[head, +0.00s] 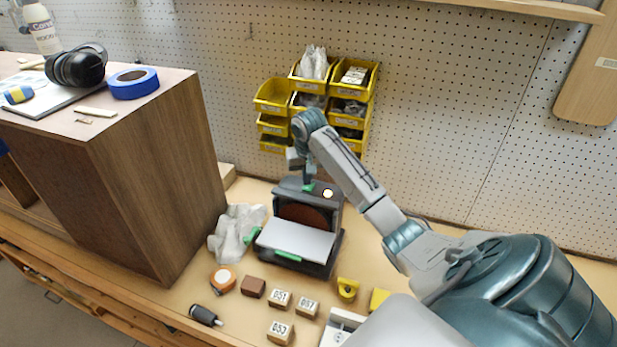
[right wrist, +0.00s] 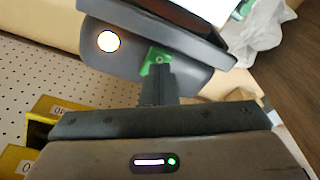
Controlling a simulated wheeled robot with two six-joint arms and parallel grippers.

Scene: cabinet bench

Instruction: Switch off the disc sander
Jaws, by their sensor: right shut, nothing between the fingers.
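The disc sander (head: 296,241) stands on the bench, with a dark body, a brown disc and a pale table in front. A round white light (head: 327,193) glows on its top housing; the light also shows in the right wrist view (right wrist: 108,41). A green part (right wrist: 157,60) sits on the housing beside the light. My right gripper (head: 307,184) is shut and empty, pointing down at this green part. In the right wrist view its fingertips (right wrist: 158,78) overlap the green part's edge; I cannot tell whether they touch. My left gripper is not in view.
A wooden cabinet (head: 168,160) stands to the left, with ear muffs (head: 77,66) and blue tape (head: 133,82) on top. Yellow bins (head: 272,96) hang behind the sander. Small blocks and a tape measure (head: 223,281) lie in front.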

